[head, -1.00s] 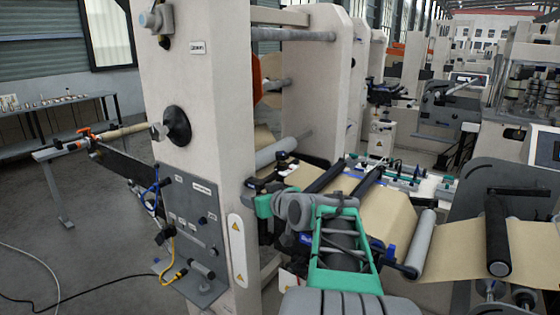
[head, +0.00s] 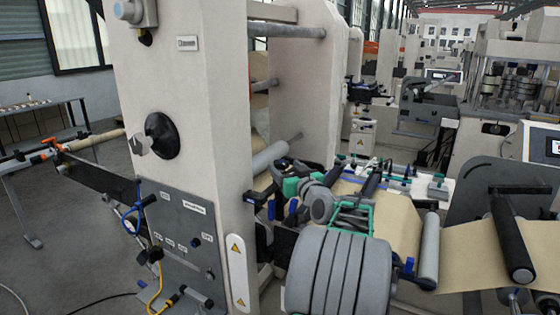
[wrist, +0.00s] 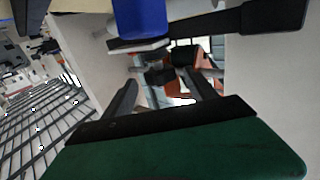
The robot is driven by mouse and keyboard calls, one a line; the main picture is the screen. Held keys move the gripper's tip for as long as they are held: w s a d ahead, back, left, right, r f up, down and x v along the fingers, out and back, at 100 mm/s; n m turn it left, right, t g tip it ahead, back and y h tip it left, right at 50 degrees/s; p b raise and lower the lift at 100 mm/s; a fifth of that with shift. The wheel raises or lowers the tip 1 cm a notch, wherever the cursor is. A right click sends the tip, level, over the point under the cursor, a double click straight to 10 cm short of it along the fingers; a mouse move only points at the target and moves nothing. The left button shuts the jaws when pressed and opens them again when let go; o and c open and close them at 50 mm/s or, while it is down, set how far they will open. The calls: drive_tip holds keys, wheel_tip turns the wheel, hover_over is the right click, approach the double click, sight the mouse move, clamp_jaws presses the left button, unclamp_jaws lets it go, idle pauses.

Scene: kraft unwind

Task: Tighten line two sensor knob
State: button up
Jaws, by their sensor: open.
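In the wrist view my gripper (wrist: 162,92) is open, with its two dark fingers apart beyond a black bar and green body. A small dark knob-like part (wrist: 160,77) shows between and beyond the fingertips; I cannot tell whether it is the line two sensor knob or whether the fingers touch it. A blue block (wrist: 140,18) on a pale plate with a dark bar is just above it. In the head view my grey and green arm reaches toward the unwind frame's inner side. It hides much of that spot, and the knob cannot be made out there.
The beige machine frame (head: 195,120) stands close on the left, with a grey panel (head: 185,235) and cables. A grey roller (head: 270,157) runs behind my wrist. Kraft web (head: 395,222) and rollers (head: 428,245) lie to the right. Open floor shows at the far left.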

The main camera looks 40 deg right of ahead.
sight(284, 167)
drive_tip(key=x, duration=0.3)
drive_tip(key=shift+w+p, duration=0.1)
drive_tip(key=shift+p, duration=0.2)
drive_tip(key=shift+c, duration=0.4)
drive_tip(key=c, duration=1.3)
